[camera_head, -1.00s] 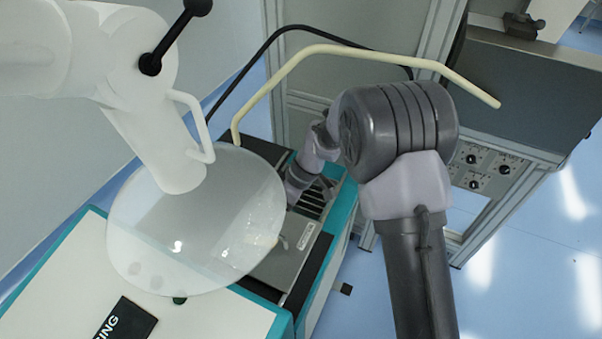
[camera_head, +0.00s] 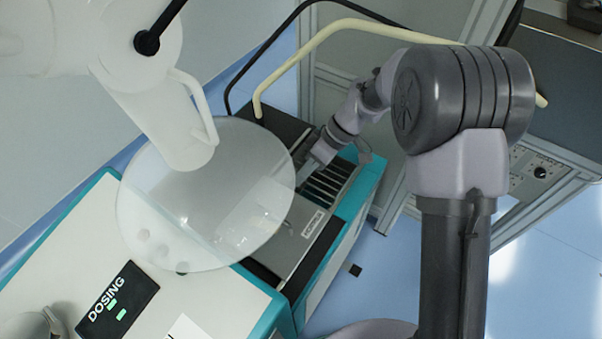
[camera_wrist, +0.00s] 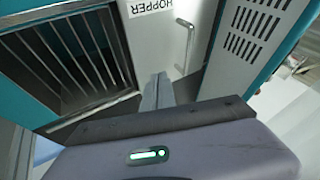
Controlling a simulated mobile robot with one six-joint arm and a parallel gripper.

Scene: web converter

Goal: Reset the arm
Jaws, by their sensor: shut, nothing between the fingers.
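My gripper (camera_wrist: 157,92) points toward a white panel labelled HOPPER (camera_wrist: 155,35) in the wrist view. Its fingers are together with nothing between them. In the head view my gripper (camera_head: 310,165) is small and partly hidden, close to the dark slotted opening of the teal-edged machine. My arm bends down to it from the upper right.
A clear round shield (camera_head: 205,195) hangs from a white arm at the left, close to my gripper in the picture. A machine top marked DOSING (camera_head: 118,300) is at lower left. A cream bent tube (camera_head: 345,25) passes behind my arm. Blue floor (camera_head: 375,275) is open at lower right.

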